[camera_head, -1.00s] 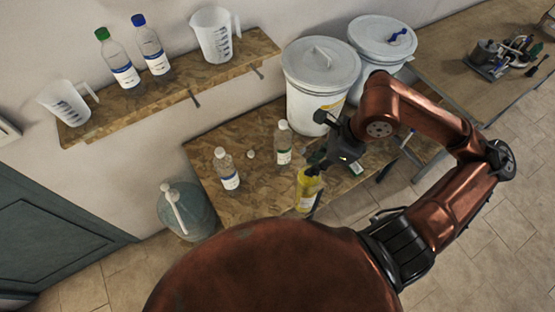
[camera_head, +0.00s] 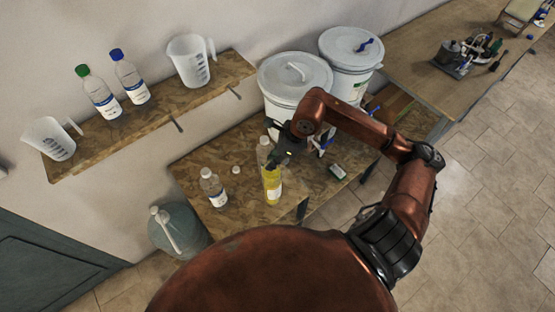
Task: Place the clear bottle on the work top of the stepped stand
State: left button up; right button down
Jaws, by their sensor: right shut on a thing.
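My right gripper (camera_head: 276,163) is shut on a bottle of yellow liquid (camera_head: 272,188) with a white label, held upright over the wood-chip work top (camera_head: 240,200). I cannot tell whether its base touches the top. A clear bottle (camera_head: 264,148) stands just behind it, partly hidden by the bottle and gripper. Another clear bottle (camera_head: 213,188) with a white cap and blue-and-white label stands at the left of the top. I cannot tell for sure which surface is the stepped stand. My left gripper is not in view.
Two white lidded drums (camera_head: 295,82) (camera_head: 350,60) stand at the back. A wall shelf (camera_head: 150,118) holds bottles and jugs. A large jug (camera_head: 180,232) stands at lower left.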

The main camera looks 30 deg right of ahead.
aim_at(272, 183)
jog(key=shift+w+f, duration=0.25)
jog(key=shift+w, duration=0.1)
jog(key=f+p, duration=0.2)
jog(key=shift+w+f, duration=0.2)
jog(key=shift+f, duration=0.75)
jog(key=c, duration=1.8)
grip_release()
jog(key=shift+o, duration=0.2)
